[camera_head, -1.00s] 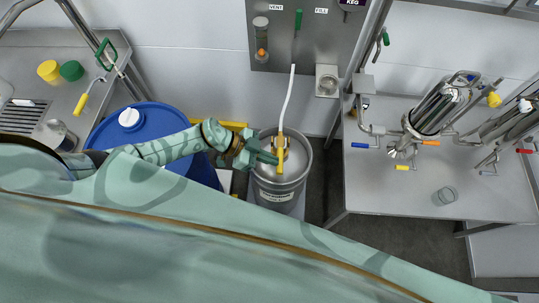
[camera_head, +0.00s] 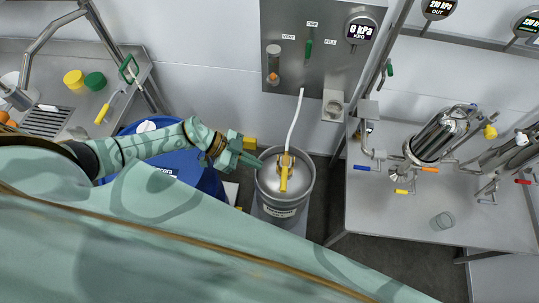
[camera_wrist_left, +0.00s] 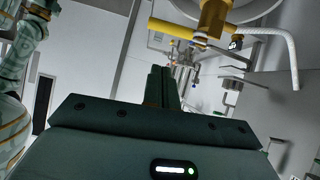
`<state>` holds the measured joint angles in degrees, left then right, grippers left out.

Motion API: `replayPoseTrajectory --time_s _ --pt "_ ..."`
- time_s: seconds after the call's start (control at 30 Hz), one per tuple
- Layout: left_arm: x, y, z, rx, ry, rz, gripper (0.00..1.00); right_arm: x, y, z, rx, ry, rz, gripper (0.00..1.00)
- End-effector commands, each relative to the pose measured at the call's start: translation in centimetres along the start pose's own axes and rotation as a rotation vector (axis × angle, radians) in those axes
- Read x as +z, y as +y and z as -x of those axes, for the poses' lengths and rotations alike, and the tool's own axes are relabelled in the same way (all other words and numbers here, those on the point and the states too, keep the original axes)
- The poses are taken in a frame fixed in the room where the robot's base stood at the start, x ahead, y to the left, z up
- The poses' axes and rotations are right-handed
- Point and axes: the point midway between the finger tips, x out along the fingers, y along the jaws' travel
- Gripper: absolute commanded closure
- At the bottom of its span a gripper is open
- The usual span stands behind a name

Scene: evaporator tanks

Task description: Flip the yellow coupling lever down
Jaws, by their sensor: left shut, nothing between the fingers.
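The yellow coupling lever (camera_head: 284,178) sits on top of the steel keg (camera_head: 282,212), in the right half of the head view, and points toward me. A white hose (camera_head: 295,122) rises from the coupler. My left gripper (camera_head: 252,160) is shut and empty just left of the lever, apart from it, over the keg's left rim. In the left wrist view the shut fingers (camera_wrist_left: 161,87) point up the picture, and the yellow lever (camera_wrist_left: 172,28) with its coupler (camera_wrist_left: 214,18) shows above them. My right gripper is not in view.
A blue drum (camera_head: 205,180) stands under my left arm. A wall panel (camera_head: 312,50) with a KEG gauge reading 0 kPa (camera_head: 360,31) hangs behind the keg. A steel bench (camera_head: 410,215) with piping stands on the right. A sink counter (camera_head: 60,95) is at the left.

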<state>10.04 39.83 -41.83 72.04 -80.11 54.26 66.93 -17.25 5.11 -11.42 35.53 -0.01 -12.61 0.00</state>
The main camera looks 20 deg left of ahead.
Motion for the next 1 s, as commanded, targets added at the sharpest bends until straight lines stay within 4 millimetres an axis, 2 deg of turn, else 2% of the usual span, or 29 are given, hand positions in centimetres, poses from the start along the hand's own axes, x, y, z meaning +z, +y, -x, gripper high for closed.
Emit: replayPoseTrajectory --time_s 0.1,0.33,0.87,0.97,1.0 --pt "0.0 0.1 1.9 0.001 0.000 -0.002 1.00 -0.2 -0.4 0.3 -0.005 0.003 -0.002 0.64" --pt "0.0 0.1 3.4 0.001 0.001 -0.001 1.00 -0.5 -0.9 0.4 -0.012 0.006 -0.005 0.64" --pt "0.0 0.1 3.4 0.001 0.002 -0.001 1.00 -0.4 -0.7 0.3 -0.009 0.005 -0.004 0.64" --pt "-0.9 0.0 2.7 -0.027 0.029 -0.027 1.00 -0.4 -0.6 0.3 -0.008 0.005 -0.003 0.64" --pt "-1.9 -0.1 2.0 -0.060 0.057 -0.056 1.00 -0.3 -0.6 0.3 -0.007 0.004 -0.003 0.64"
